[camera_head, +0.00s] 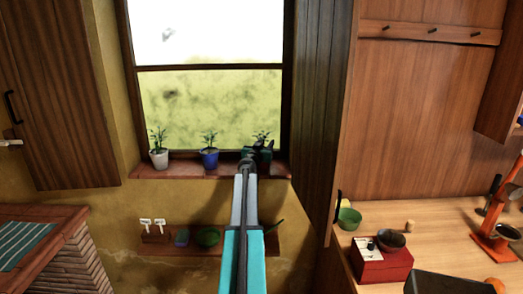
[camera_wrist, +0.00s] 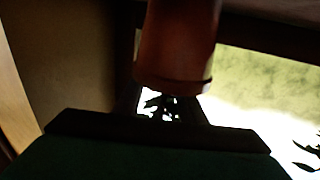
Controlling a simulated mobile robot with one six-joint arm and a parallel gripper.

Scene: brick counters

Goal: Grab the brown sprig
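Three small potted plants stand on the window sill in the head view: a white pot (camera_head: 159,158) at left, a blue pot (camera_head: 209,158) in the middle, and a plant (camera_head: 261,135) at right. The right plant's pot is mostly hidden by my gripper (camera_head: 257,150), which is at the sill. In the wrist view, a reddish-brown pot (camera_wrist: 178,45) fills the top centre, with dark leaves (camera_wrist: 160,107) below it, so it appears upside down. Dark finger shapes flank the leaves. The view is too dark to show whether they touch the plant. No sprig is clearly brown.
The window (camera_head: 210,100) is behind the plants, with a dark wooden shutter (camera_head: 318,100) close on the right. The wooden counter (camera_head: 440,235) at right holds a red box (camera_head: 381,266).

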